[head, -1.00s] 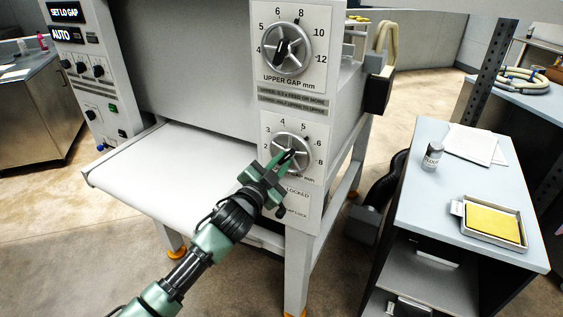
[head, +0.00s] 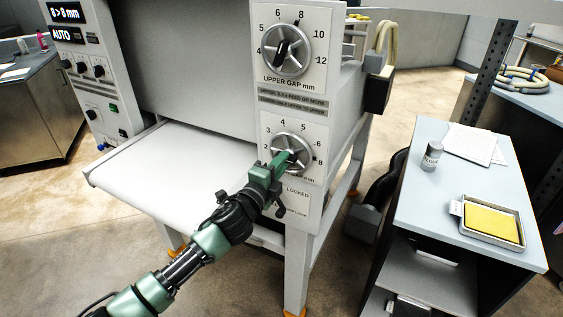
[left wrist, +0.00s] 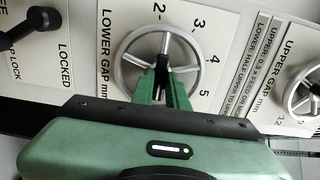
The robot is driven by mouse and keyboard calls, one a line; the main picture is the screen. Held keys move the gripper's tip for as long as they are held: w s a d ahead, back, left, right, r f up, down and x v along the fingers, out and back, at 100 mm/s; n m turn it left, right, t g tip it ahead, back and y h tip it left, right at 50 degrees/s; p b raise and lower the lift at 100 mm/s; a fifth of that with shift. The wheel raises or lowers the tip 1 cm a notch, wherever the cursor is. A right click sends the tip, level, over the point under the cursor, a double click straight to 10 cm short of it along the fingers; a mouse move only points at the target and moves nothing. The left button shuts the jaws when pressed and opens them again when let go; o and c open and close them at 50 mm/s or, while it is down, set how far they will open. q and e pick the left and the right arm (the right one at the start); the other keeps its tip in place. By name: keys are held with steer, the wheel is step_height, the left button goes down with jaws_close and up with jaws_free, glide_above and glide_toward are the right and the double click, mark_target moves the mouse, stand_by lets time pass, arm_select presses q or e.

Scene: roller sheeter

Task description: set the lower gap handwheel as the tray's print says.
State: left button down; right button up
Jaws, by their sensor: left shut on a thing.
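The lower gap handwheel (head: 303,141) is a spoked metal wheel on the white front panel, under the upper gap handwheel (head: 288,30). My left gripper (head: 286,158) is shut on its hub area, hiding part of the wheel and its pointer. In the left wrist view the green fingers (left wrist: 161,82) are at the lower handwheel (left wrist: 126,68), whose scale shows 2 to 5. The tray (head: 470,232) on the side table holds a yellow slab. Its small tag (head: 456,208) is too small to read. My right gripper is out of view.
A display (head: 66,12) reads "8>8 mm", with "AUTO" below. A rule plate (head: 292,95) sits between the dials. A black lock lever (left wrist: 36,22) is near "LOCKED".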

arm_select(q)
steer(key=shift+f+m, duration=0.1)
steer(key=shift+m, duration=1.1)
steer(key=c, duration=1.4)
jaws_free()
steer(key=b+v, duration=0.1)
steer(key=v, duration=0.6)
steer(key=shift+s+a, duration=0.15)
steer(key=shift+s, duration=0.25)
